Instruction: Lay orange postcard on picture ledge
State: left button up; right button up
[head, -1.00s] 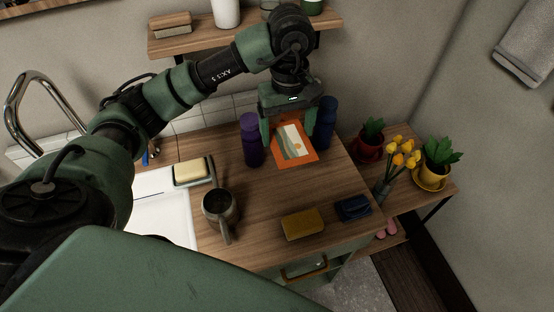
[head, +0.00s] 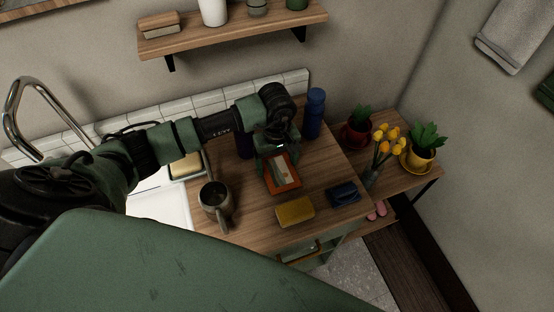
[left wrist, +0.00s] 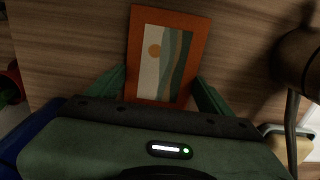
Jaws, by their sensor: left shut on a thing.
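The orange postcard (head: 284,181) has an orange border and a pale picture with green waves and an orange sun. It shows upright and whole in the left wrist view (left wrist: 168,52). My left gripper (head: 280,163) is shut on its near edge in that view, with a finger on each side. The card is over the wooden counter; I cannot tell how high. A wooden wall shelf (head: 232,37), perhaps the picture ledge, is at the upper middle of the head view. My right gripper is not in view.
A dark mug (head: 213,198), yellow sponge (head: 295,211) and dark blue folded item (head: 343,194) are on the counter. A blue bottle (head: 314,113) stands behind right; a purple bottle (head: 243,146) is mostly hidden by my arm. The shelf holds a box, white vase (head: 213,11) and jars.

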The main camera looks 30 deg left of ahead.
pick_arm(q)
jog(key=shift+f+b, duration=0.2)
jog(key=shift+b, duration=0.15)
jog(key=o, duration=1.3)
jog(key=shift+r, duration=0.1)
jog(key=shift+c, duration=0.2)
